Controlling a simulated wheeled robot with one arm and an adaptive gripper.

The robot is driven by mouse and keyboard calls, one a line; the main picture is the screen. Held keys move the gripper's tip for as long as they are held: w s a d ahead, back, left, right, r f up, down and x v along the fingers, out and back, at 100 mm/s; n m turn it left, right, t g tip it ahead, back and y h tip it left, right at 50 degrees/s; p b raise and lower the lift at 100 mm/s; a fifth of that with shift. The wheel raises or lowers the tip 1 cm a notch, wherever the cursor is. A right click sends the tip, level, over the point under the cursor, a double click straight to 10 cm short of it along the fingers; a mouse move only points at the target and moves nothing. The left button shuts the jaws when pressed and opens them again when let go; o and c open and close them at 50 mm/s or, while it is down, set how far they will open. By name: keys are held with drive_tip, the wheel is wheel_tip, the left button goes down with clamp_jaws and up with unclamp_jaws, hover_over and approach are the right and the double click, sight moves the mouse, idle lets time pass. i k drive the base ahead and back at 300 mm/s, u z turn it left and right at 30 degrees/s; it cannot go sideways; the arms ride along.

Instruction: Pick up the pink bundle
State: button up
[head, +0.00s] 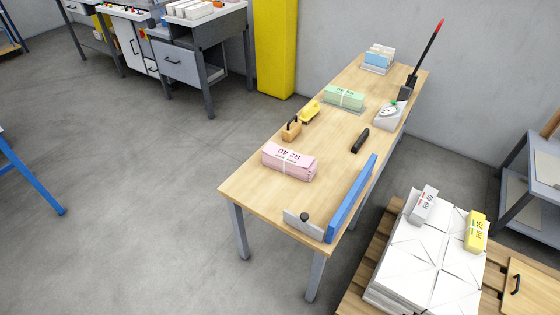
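The pink bundle (290,162) lies flat on the near half of a long wooden table (258,191) in the head view. It is a pink block with a pale band around it and dark printing on top that seems to read "R2 40". Nothing touches it from above, and bare tabletop surrounds it. My gripper is not in the head view, so I cannot see whether it is open or shut.
On the table stand a green bundle (344,97), a wooden holder (292,128), a yellow tool (311,112), a black object (360,141), a scale (389,116) and an upright blue board (352,198). A pallet (354,302) with white stacks is at right.

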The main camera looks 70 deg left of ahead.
sight(302, 167)
drive_tip(key=u, duration=0.05)
drive_tip(key=i, duration=0.45)
drive_tip(key=u, duration=3.3)
drive_tip(key=i, duration=1.25)
drive_tip(key=z, duration=0.65)
